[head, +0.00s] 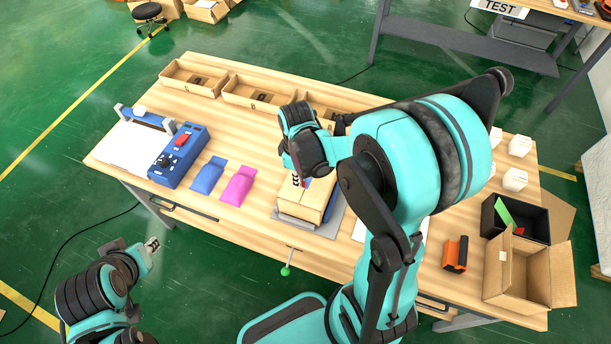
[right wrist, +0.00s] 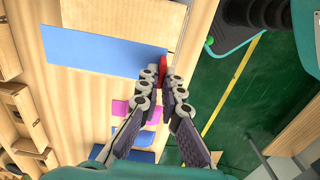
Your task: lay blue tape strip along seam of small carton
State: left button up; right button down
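The small carton (head: 318,194) is a tan box on a grey plate (head: 325,226) at the table's middle front. My right gripper (head: 298,179) is low over the carton's left part and hides some of it. In the right wrist view, the blue tape strip (right wrist: 100,50) lies flat across the carton's edge (right wrist: 120,14). My right fingertips (right wrist: 163,74) are close together at the strip's right end, with a small red piece (right wrist: 162,65) between them.
A blue device (head: 178,160), a blue pouch (head: 207,176) and a pink pouch (head: 239,186) lie left of the carton. Open trays (head: 257,95) line the back. A black bin (head: 535,215) and an open cardboard box (head: 518,280) stand at the right.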

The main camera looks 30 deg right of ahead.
aim_at(300, 196)
jog(key=shift+s+d+f+b, duration=0.1)
jog(key=shift+f+b, duration=0.35)
jog(key=shift+f, duration=0.15)
notch_tip(300, 196, down, 4)
jog(key=b, duration=0.3)
jog(key=shift+f+b, duration=0.6)
jog(key=shift+f+b, duration=0.25)
jog(key=shift+b, duration=0.15)
jog(key=c, duration=1.6)
grip_release()
jog(key=shift+c, duration=0.2)
jog(key=shift+r, duration=0.15)
jog(key=shift+r+p, duration=2.45)
jog(key=shift+r, duration=0.45)
